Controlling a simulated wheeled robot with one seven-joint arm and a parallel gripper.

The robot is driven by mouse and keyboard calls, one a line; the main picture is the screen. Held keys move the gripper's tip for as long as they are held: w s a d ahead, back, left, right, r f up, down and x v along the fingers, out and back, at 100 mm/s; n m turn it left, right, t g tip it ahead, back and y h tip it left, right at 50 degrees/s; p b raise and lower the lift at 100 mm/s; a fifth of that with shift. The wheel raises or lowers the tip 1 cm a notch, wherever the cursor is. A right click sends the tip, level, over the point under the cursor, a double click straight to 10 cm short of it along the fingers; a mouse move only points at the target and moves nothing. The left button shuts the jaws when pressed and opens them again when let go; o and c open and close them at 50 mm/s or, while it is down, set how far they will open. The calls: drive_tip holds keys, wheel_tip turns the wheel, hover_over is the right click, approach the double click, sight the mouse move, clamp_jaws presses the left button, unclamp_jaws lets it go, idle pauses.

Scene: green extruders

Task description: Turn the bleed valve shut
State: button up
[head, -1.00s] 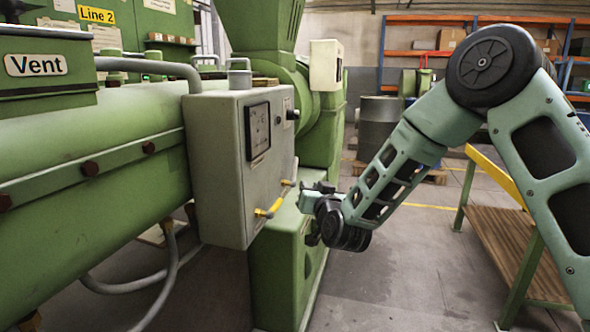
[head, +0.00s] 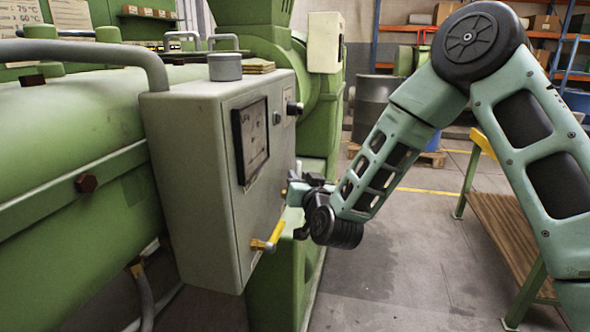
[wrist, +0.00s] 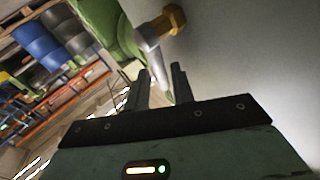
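A grey box (head: 205,180) on the green machine carries two brass fittings on its right face. The lower one is a valve with a yellow lever (head: 270,237), slanting up to the right. The upper brass fitting (head: 284,192) is partly hidden by my gripper (head: 298,189); I cannot tell which is the bleed valve. In the wrist view, a brass nut (wrist: 174,19) with a pale grey lever (wrist: 154,58) stands out from the grey face. My gripper (wrist: 161,84) is open there, its fingers on either side of the lever's end. Contact cannot be made out.
The box's face has a gauge (head: 251,141) and a black knob (head: 294,108). The green machine (head: 75,150) fills the left. A slatted wooden bench (head: 505,235) stands at right. Grey floor (head: 400,270) is open between. Drums and shelves are at the back.

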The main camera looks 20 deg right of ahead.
drive_tip(key=shift+w, duration=0.35)
clamp_jaws()
drive_tip(key=shift+r+p, duration=0.15)
drive_tip(key=shift+p, duration=0.3)
drive_tip(key=shift+w+d+f+m+g+y+p, duration=0.35)
drive_tip(key=shift+w+f+m+g+y+p, duration=0.35)
drive_tip(key=shift+g+p, duration=1.1)
drive_tip(key=shift+w+d+f+m+g+y+p, duration=0.4)
drive_tip(key=shift+m+g+p, duration=0.5)
drive_tip(key=shift+g+p, duration=0.85)
drive_tip(key=shift+w+d+f+m+g+y+p, duration=0.35)
drive_tip(key=shift+w+f+m+g+p, duration=0.35)
drive_tip(key=shift+g+p, duration=1.1)
drive_tip(key=shift+s+a+f+g, duration=0.1)
drive_tip(key=shift+g, duration=0.15)
